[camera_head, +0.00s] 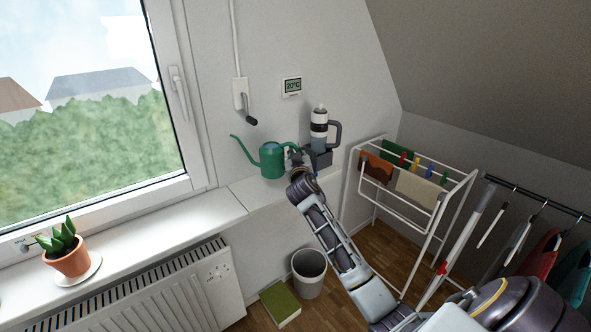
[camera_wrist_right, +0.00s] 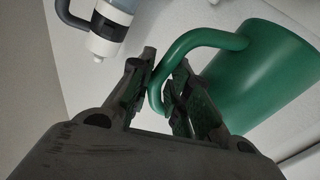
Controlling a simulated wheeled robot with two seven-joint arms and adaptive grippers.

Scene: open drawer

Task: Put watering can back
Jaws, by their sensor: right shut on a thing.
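The green watering can (camera_head: 271,161) is at the shelf beside the window, its long spout pointing left in the head view. My right gripper (camera_head: 297,160) is at its right side, where the handle is. In the right wrist view the green can body (camera_wrist_right: 262,75) fills the right side, and my right gripper (camera_wrist_right: 165,95) is shut on its curved handle (camera_wrist_right: 195,38). The can looks upright. I cannot tell whether its base touches the shelf. My left gripper is not in view.
A grey and white bottle-like device (camera_head: 319,130) with a handle stands just right of the can. A potted plant (camera_head: 68,252) sits on the windowsill (camera_head: 165,230).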

